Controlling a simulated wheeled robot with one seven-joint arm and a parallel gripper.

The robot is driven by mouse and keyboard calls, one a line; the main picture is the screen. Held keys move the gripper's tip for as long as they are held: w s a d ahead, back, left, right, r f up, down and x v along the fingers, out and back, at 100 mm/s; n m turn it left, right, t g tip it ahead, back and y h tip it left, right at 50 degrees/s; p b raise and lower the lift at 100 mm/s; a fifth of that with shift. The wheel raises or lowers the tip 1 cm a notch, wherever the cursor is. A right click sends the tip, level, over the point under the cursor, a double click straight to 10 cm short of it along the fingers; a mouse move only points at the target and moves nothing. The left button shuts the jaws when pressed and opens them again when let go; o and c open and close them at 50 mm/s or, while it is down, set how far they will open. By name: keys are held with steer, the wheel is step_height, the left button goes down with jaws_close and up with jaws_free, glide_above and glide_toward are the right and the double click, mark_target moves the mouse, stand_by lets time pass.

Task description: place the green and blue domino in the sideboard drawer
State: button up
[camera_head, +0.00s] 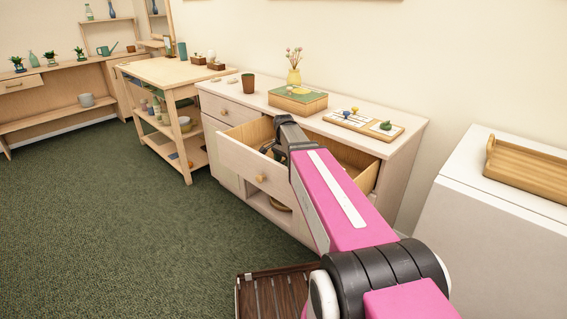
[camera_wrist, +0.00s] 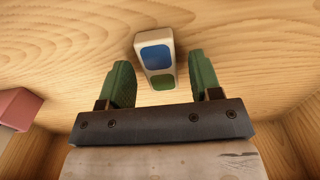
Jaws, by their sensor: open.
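The green and blue domino (camera_wrist: 155,60) lies on the wooden bottom of the sideboard drawer in the wrist view. It is a pale block with a blue square and a green square. My gripper is mostly hidden there behind the arm and drawer front, and the domino is not visible.
A reddish block (camera_wrist: 18,108) lies at the left inside the drawer. The drawer walls stand close around my gripper. On the sideboard top are a box with a green lid (camera_head: 298,98), a brown cup (camera_head: 248,84) and a wooden tray (camera_head: 362,125).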

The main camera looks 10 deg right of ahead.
mark_target(284, 163)
step_height(284, 163, up, 12)
stand_by(0.6)
steer(key=shift+f, duration=0.1)
stand_by(0.9)
